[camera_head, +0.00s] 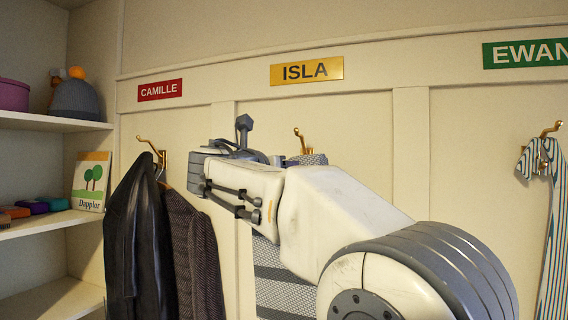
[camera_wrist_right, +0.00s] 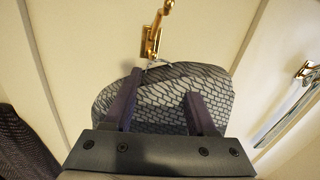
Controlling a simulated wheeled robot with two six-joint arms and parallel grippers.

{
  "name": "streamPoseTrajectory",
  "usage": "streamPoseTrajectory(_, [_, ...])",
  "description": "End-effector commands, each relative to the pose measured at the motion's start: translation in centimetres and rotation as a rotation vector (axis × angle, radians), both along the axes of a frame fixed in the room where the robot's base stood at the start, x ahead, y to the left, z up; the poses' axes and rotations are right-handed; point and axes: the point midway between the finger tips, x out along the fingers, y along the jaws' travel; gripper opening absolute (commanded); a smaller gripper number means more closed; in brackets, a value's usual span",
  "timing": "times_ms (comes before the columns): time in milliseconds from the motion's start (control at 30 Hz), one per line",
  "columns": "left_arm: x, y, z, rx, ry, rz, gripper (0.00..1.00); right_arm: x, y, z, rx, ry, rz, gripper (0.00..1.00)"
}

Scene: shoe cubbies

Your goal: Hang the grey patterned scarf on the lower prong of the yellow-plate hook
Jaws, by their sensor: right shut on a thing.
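The yellow ISLA plate (camera_head: 306,71) is on the wall panel, with a brass double hook (camera_head: 301,140) below it. The hook also shows at the top of the right wrist view (camera_wrist_right: 153,38). The grey patterned scarf (camera_head: 284,284) hangs below my right arm, its upper part mostly hidden by the arm. In the right wrist view my right gripper (camera_wrist_right: 162,84) is shut on the scarf (camera_wrist_right: 168,108), just below the hook. A thin pale loop at the scarf's top edge meets the hook's lower end; I cannot tell whether it is around the lower prong. My left gripper is out of view.
A red CAMILLE plate (camera_head: 160,90) marks the left hook (camera_head: 153,152), where a dark jacket (camera_head: 140,240) and a brown coat (camera_head: 192,250) hang. A striped scarf (camera_head: 550,230) hangs at right under the green EWAN plate (camera_head: 525,53). Shelves (camera_head: 45,122) stand at far left.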

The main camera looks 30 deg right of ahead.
Motion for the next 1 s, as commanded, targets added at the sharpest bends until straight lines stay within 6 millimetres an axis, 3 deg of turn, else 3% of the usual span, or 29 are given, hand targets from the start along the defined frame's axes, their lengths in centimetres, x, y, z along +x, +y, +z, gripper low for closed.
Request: streamPoseTrajectory(1000, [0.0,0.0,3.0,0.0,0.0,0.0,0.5,4.7,-5.4,0.0,-0.001,0.0,-0.001,0.0])
